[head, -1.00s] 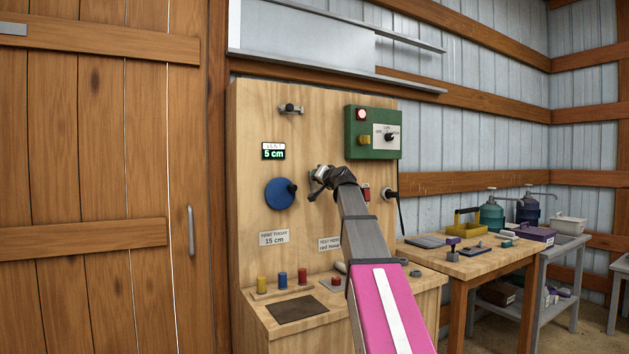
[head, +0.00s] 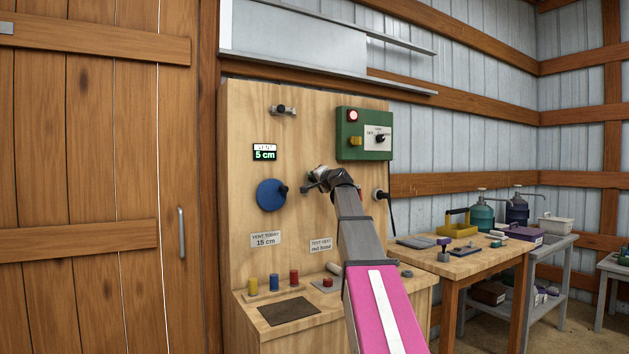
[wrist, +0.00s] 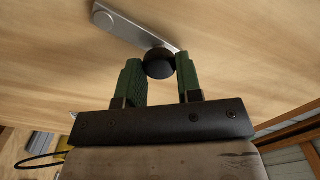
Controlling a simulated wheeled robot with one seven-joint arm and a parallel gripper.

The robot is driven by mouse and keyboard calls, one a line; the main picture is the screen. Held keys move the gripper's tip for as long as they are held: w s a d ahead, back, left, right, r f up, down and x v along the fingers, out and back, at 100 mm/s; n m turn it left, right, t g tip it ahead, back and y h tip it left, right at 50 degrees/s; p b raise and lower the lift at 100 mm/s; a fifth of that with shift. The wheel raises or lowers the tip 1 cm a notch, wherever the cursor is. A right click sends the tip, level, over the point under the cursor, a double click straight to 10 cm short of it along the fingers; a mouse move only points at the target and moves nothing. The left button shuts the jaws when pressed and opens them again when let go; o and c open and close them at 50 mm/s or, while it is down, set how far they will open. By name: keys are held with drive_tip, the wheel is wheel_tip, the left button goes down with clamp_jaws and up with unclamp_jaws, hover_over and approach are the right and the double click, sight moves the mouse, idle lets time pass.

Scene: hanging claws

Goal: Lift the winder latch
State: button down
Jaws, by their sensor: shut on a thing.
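A silver bar (wrist: 130,25) with a black round knob (wrist: 158,64) at its end lies against the wood panel in the wrist view. I take it for the winder latch. My gripper (wrist: 161,74) has its two green fingers on either side of the knob, shut on it. In the head view my gripper (head: 318,180) is at the panel, right of the blue winder disc (head: 270,195) with its black handle. The wrist and arm hide part of the latch there.
The wood panel (head: 240,130) carries a display reading 5 cm (head: 264,152), a sign reading 15 cm (head: 265,239) and a green control box (head: 350,140). Coloured pegs (head: 274,282) stand on the ledge below. A tool table (head: 470,255) stands at right.

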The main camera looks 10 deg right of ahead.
drive_tip(key=c, duration=0.8)
unclamp_jaws()
drive_tip(key=shift+s+d, duration=0.1)
drive_tip(key=shift+s, duration=0.05)
drive_tip(key=v, duration=1)
drive_tip(key=shift+s, duration=0.3)
drive_tip(key=shift+d, duration=0.1)
